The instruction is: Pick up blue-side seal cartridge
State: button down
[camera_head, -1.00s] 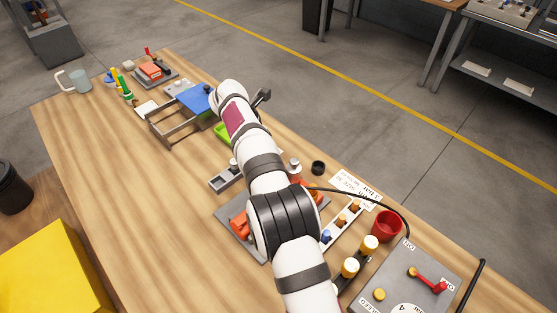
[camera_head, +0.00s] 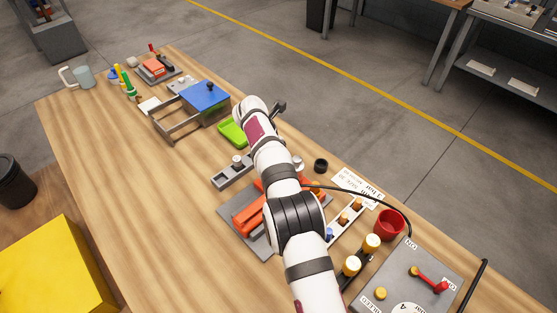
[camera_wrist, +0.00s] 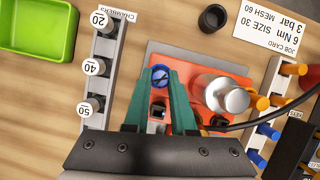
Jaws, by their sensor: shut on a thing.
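In the wrist view my gripper (camera_wrist: 161,72) has two green fingers that close in on a small blue-rimmed round part, the blue-side seal cartridge (camera_wrist: 160,77). The gripper is shut on it, above an orange block (camera_wrist: 237,82). A dark square opening shows lower down between the fingers. Whether the cartridge is clear of the block cannot be told. In the head view the orange block (camera_head: 251,213) lies on a grey plate (camera_head: 266,246). My arm covers much of both and hides the fingers and the cartridge.
A grey strip of numbered chambers (camera_wrist: 104,50) stands left of the block, with a green tray (camera_wrist: 37,28) beyond. Silver cylinders (camera_wrist: 233,98) stand on the block's right. A black ring (camera_wrist: 212,18), a red cup (camera_head: 389,223) and a black cable are nearby. The table's left front is clear.

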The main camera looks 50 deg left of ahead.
dwell(0.3)
jog(key=r, duration=0.4)
jog(key=shift+w+d+r, duration=0.25)
jog(key=shift+d+r, duration=0.15)
jog(key=w+d+r, duration=0.4)
jog(key=d+r, duration=0.2)
jog(key=d, duration=0.3)
jog(key=shift+w+d, duration=0.2)
jog(key=shift+d, duration=0.2)
jog(key=shift+r, duration=0.1)
